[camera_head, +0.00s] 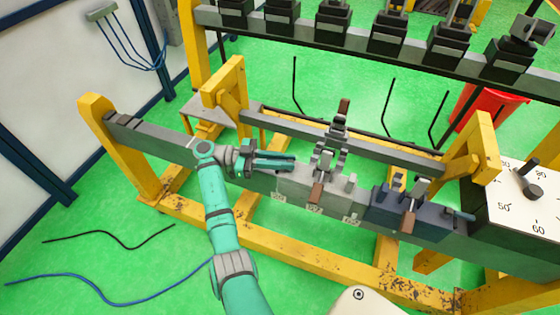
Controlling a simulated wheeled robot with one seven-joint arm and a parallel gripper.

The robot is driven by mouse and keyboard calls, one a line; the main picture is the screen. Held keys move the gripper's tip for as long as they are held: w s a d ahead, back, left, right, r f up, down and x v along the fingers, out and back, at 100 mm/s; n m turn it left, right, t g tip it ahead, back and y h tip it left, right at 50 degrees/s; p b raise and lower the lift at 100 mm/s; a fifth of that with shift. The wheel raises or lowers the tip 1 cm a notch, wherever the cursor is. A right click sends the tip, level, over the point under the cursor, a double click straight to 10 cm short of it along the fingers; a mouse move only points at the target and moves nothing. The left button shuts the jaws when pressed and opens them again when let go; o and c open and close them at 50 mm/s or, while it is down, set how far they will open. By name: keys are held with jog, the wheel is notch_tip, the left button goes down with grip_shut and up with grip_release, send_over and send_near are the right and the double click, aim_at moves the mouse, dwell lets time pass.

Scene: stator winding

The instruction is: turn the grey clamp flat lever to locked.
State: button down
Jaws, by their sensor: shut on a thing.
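The grey clamp (297,186) is a light grey block on the dark rail, with a brown-tipped handle (316,192) at its front and upright metal parts behind. My gripper (291,162) reaches in from the left, level, with its fingertips at the upper left end of the grey clamp. It is shut on a small part there, which appears to be the flat lever. The fingers hide most of that part, so its exact angle cannot be told.
A dark blue clamp (386,205) with its own brown-tipped handle sits right of the grey one. A white dial panel (524,194) stands at the far right. Yellow frame posts (117,150) flank the rail. Black fixtures line the rail behind. Cables lie on the green floor.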

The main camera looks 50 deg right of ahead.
jog(key=shift+s+d, duration=0.1)
jog(key=c, duration=2.1)
grip_release()
jog(key=o, duration=0.4)
jog(key=shift+s+d, duration=0.1)
jog(key=shift+s, duration=0.05)
jog(key=shift+v, duration=5.5)
jog(key=shift+d, duration=0.1)
jog(key=shift+c, duration=0.5)
